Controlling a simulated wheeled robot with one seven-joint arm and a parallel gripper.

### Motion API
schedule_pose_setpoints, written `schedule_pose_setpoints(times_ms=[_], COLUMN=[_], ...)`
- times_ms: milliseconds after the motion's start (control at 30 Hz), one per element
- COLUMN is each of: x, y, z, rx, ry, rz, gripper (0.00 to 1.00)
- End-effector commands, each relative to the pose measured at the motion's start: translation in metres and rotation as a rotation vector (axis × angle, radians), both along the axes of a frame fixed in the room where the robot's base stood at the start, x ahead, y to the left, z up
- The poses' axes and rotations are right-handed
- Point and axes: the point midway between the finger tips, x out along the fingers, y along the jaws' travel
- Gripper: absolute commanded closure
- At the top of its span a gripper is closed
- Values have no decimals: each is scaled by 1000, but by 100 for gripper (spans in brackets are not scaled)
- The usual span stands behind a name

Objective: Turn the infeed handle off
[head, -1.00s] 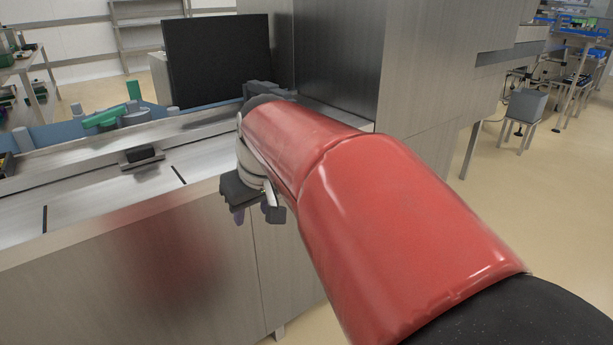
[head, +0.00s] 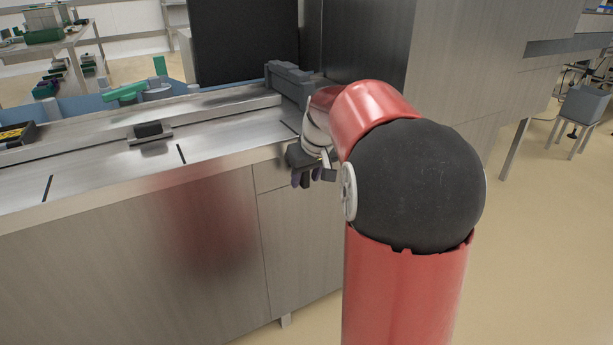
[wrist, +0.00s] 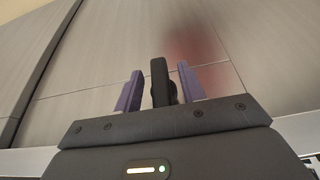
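A dark upright handle (wrist: 158,82) stands out from the metal cabinet front in the wrist view. It carries no readable label, and I take it for the infeed handle. My gripper (wrist: 160,68) is open, with one purple finger on each side of the handle and a visible gap on both sides. In the head view my gripper (head: 306,178) is at the upper front of the metal cabinet (head: 215,225), just below the bench edge. I cannot clearly make out the handle there among the fingers and the wrist.
A dark grey block-shaped fitting (head: 288,78) sits on the bench beside the tall metal housing (head: 365,50). A black screen (head: 245,40) stands behind. A small black block on a bracket (head: 148,130) is on the bench top.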

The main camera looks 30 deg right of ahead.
Motion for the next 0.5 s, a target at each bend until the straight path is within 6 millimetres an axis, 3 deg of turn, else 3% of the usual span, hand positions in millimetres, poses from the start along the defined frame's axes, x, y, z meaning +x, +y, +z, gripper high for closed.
schedule_pose_setpoints(times_ms=[300, 500], x=[1, 1], y=[0, 0], z=[-3, -3], rx=[0, 0], ry=[0, 0], rz=[0, 0], gripper=[61, 88])
